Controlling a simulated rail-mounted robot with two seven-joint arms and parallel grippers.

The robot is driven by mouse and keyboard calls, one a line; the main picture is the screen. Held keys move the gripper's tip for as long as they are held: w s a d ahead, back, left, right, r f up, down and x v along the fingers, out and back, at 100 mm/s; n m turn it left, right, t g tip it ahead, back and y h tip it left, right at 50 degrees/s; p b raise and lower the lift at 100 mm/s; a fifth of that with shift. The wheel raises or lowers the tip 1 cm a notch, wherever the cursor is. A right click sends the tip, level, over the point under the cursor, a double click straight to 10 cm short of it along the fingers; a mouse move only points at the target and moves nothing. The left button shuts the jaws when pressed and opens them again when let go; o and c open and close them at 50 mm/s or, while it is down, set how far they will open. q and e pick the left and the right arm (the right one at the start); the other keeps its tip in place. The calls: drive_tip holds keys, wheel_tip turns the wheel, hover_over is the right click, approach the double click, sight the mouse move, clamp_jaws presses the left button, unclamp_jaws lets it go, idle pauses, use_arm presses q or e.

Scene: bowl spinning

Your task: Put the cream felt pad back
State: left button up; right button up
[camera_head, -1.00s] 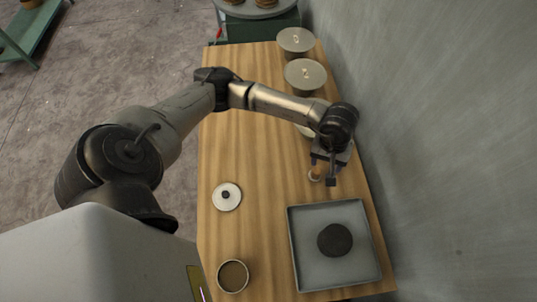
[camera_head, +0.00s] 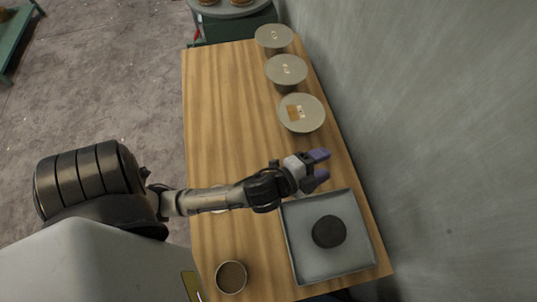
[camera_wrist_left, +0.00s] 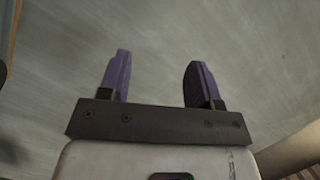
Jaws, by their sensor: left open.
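My left gripper (camera_head: 318,165) is open, with its two purple fingers apart, above the table between the third round stand and the grey tray. In the left wrist view the gripper (camera_wrist_left: 158,68) has nothing between its fingers and faces the grey wall. The third round stand (camera_head: 313,122) carries a small orange-brown square with a pale piece beside it. I cannot tell whether either is the cream felt pad. A white disc (camera_head: 220,211) on the table is mostly hidden under my left arm. My right gripper is not in view.
A grey tray (camera_head: 290,232) holds a dark round piece (camera_head: 329,231). A cup (camera_head: 231,277) with brown contents stands near the front. Two more round stands (camera_head: 286,69) (camera_head: 274,36) line the wall side. The wooden table (camera_head: 225,110) is clear at upper left. The wall (camera_head: 430,120) is close on the right.

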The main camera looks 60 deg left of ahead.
use_arm(q)
drive_tip(key=s+f+n+g, duration=0.3)
drive_tip(key=s+f+g, duration=0.1)
drive_tip(key=s, duration=0.2)
drive_tip(key=s+a+f+n+g, duration=0.1)
drive_tip(key=s+f+n+g, duration=0.3)
drive_tip(key=s+f, duration=0.1)
drive_tip(key=s+f+n+g, duration=0.3)
drive_tip(key=s+f+g, duration=0.1)
drive_tip(key=s, duration=0.3)
drive_tip(key=shift+s+a+f+g, duration=0.35)
drive_tip(key=shift+a+f+g, duration=0.05)
drive_tip(key=shift+f, duration=0.3)
drive_tip(key=shift+s, duration=0.25)
drive_tip(key=shift+c, duration=0.3)
drive_tip(key=shift+c, duration=0.8)
drive_tip(key=shift+n, duration=0.3)
drive_tip(key=shift+c, duration=0.4)
